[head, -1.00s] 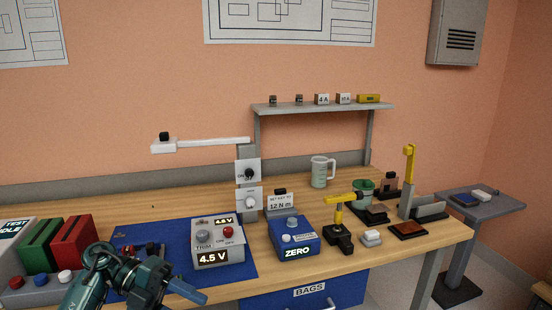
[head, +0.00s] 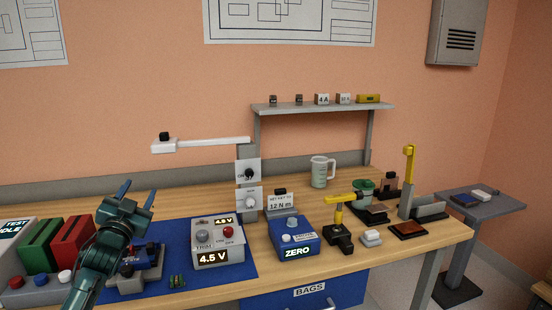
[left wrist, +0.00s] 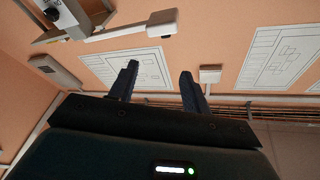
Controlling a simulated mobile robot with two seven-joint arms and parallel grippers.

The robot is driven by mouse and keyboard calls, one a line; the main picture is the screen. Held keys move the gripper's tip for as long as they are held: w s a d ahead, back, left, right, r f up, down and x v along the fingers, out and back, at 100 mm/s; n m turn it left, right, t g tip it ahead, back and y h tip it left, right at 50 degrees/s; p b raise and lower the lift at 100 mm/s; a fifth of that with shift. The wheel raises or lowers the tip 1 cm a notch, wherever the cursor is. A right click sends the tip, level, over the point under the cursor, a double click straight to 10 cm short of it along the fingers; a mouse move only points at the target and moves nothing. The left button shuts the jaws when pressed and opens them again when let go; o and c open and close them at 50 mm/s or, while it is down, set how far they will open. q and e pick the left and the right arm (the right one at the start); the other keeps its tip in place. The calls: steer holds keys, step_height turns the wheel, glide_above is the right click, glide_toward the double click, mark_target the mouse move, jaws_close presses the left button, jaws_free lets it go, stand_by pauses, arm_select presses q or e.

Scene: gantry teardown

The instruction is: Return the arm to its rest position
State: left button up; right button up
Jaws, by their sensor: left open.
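My left arm comes in at the lower left of the head view. Its gripper (head: 137,190) points up, with its two blue fingers spread apart and nothing between them. It is above the left part of the workbench, in front of a grey device on the blue mat (head: 240,262). In the left wrist view the two dark fingers (left wrist: 160,88) are apart and empty, with the wall and its posters beyond them. My right gripper does not show.
On the workbench (head: 400,258) stand a 4.5 V trim box (head: 218,243), a blue ZERO box (head: 293,238), a yellow-topped press (head: 341,215) and red and green blocks (head: 73,242). A lamp-like white arm (head: 205,144) extends over the bench. A shelf (head: 320,107) is behind.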

arm_select(q)
steer(key=s+d+f+g, duration=0.1)
steer(key=s+f, duration=0.1)
steer(key=f, duration=0.3)
steer(key=s+d+f+n+g, duration=0.1)
steer(key=s+f+g, duration=0.1)
steer(key=f, duration=0.4)
steer(key=s+d+f+n+g, duration=0.1)
steer(key=s+d+f+g, duration=0.1)
steer(key=f, duration=0.4)
steer(key=shift+s, duration=0.1)
steer(key=s+d+f+g+h, duration=0.1)
steer(key=s+d+f+g, duration=0.1)
steer(key=s+d+f, duration=0.5)
steer(key=s+d+f+g+h, duration=0.1)
steer(key=s+d+f, duration=0.2)
steer(key=s+f, duration=0.5)
steer(key=s+d+g+h, duration=0.1)
steer(key=s+d, duration=0.1)
steer(key=s, duration=0.7)
steer(key=s+d+g, duration=0.1)
steer(key=s+d, duration=0.2)
steer(key=s, duration=0.6)
steer(key=shift+d+f+n+h, duration=0.25)
steer(key=shift+n+h, duration=0.05)
steer(key=shift+h, duration=0.1)
